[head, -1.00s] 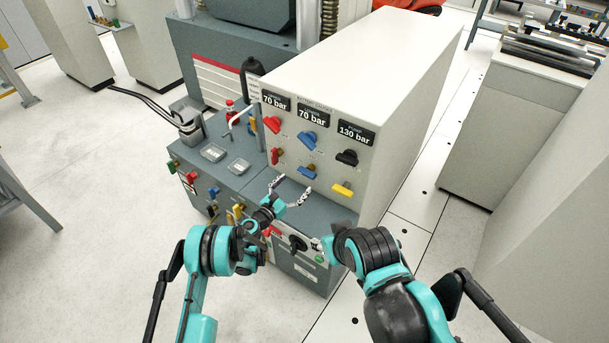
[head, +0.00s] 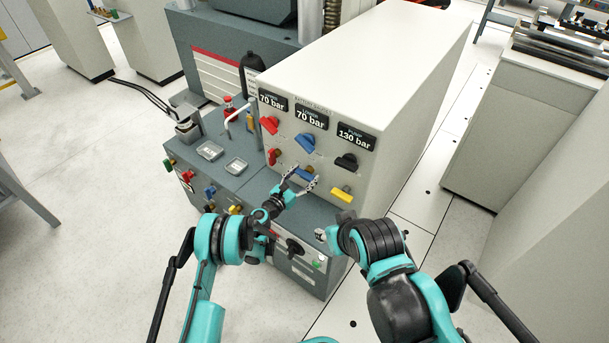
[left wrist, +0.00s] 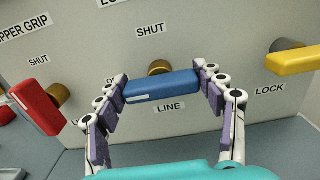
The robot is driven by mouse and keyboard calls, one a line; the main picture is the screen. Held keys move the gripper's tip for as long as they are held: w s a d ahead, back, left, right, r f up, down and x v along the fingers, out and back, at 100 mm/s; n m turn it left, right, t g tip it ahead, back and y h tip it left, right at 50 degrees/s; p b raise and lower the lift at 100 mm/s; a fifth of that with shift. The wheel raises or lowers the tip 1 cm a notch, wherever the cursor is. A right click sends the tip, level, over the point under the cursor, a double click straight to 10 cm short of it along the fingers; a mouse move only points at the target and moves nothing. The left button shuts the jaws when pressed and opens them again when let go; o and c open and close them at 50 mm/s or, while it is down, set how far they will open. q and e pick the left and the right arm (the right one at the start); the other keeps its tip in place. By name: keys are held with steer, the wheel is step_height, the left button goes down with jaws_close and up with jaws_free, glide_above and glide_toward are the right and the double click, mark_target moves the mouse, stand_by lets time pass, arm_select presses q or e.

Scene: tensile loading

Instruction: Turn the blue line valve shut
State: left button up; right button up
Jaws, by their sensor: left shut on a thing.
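The blue line valve handle (left wrist: 160,87) lies nearly level, slightly tilted, between the fingers of my left gripper (left wrist: 162,93) in the left wrist view. Its brass stem (left wrist: 159,67) shows behind it, with a SHUT label (left wrist: 150,30) above and a LINE label (left wrist: 169,107) below. The fingertips are against the two ends of the handle. In the head view the blue handle (head: 304,175) is on the white panel (head: 410,75), with my left gripper (head: 302,179) at it. The fingers of my right gripper are largely hidden by its arm, near a spot in front of the console (head: 322,235).
A red handle (left wrist: 42,108) is left of the blue one and a yellow handle (left wrist: 296,60) is right of it. Above are red (head: 269,125), blue (head: 304,142) and black (head: 346,161) handles. Displays read 70, 70 and 130 bar.

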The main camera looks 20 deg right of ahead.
arm_select(q)
steer(key=shift+m, duration=0.3)
steer(key=m, duration=0.3)
steer(key=shift+d+m, duration=0.1)
steer(key=shift+m, duration=0.2)
steer(key=m, duration=0.4)
steer(key=shift+s+m, duration=0.1)
steer(key=shift+m, duration=0.2)
steer(key=m, duration=0.4)
steer(key=shift+f+m, duration=0.1)
steer(key=shift+m, duration=0.2)
steer(key=shift+d+m, duration=0.1)
steer(key=shift+m, duration=2.1)
steer(key=shift+s+f, duration=0.1)
steer(key=o, duration=1.2)
steer(key=shift+c, duration=0.2)
